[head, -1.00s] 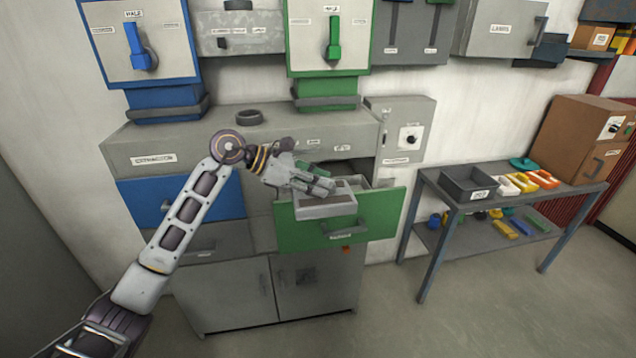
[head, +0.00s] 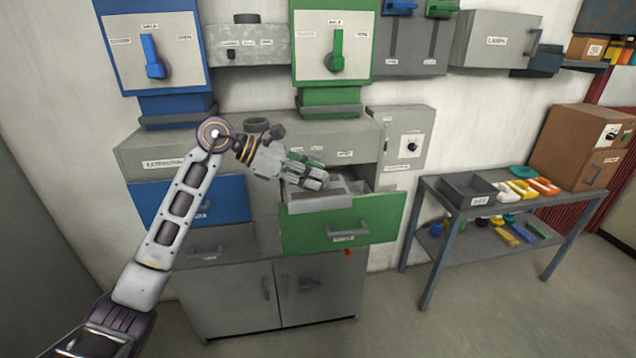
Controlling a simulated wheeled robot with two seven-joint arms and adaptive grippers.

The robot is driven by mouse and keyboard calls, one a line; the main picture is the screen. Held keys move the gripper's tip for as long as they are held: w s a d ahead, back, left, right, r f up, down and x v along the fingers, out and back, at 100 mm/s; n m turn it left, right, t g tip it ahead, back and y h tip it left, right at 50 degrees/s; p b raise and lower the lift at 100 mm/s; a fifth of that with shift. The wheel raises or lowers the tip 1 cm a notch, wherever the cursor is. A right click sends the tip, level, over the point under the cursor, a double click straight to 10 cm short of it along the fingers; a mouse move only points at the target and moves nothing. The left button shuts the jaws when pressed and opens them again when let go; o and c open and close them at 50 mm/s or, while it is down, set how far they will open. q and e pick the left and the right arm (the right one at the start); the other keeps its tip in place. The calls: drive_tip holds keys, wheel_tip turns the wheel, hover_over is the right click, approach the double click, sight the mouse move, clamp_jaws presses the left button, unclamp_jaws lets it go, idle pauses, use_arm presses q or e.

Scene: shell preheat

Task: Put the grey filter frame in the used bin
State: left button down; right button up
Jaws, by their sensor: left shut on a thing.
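The grey filter frame (head: 320,204) is a shallow, light grey box shape with a darker inside. The frame is at the open green drawer (head: 304,236), overlapping the top edge of the drawer front. I cannot tell how far it is clear of the drawer. The used bin appears to be the dark open tray (head: 462,198) with a small label on the side table at the right. My right gripper is not in view.
The side table (head: 428,184) also holds white, yellow and orange pieces and a brown cabinet (head: 570,150). Several coloured items lie on its lower shelf. A grey control box (head: 402,125) is on the wall behind the drawer. Open floor lies in front.

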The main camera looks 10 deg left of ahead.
sight(299, 189)
use_arm(q)
drive_tip(key=shift+s+a+f, duration=0.1)
drive_tip(key=shift+s+a, duration=0.15)
drive_tip(key=shift+a, duration=0.2)
drive_tip(key=shift+s+a+f, duration=0.1)
drive_tip(key=shift+s+a, duration=0.1)
drive_tip(key=shift+a, duration=0.25)
drive_tip(key=shift+s+a+f+n+t, duration=0.15)
drive_tip(key=shift+a+f+n+t, duration=0.15)
drive_tip(key=shift+a+f+n, duration=0.15)
drive_tip(key=s+a+f+t+b, duration=0.1)
drive_tip(key=s+a+f, duration=0.2)
drive_tip(key=f, duration=0.7)
drive_tip(key=s+a+f+n+y+b, duration=0.1)
drive_tip(key=s+a+f, duration=0.2)
drive_tip(key=f, duration=0.7)
drive_tip(key=s+a+f+n+t+b, duration=0.1)
drive_tip(key=s+a+f, duration=0.1)
drive_tip(key=s+f, duration=0.5)
wheel_tip(299, 189, down, 3)
drive_tip(key=shift+a+t+y, duration=0.3)
drive_tip(key=shift+a+y, duration=0.1)
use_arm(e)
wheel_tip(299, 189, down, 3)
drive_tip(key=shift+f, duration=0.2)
use_arm(q)
drive_tip(key=shift+n, duration=0.25)
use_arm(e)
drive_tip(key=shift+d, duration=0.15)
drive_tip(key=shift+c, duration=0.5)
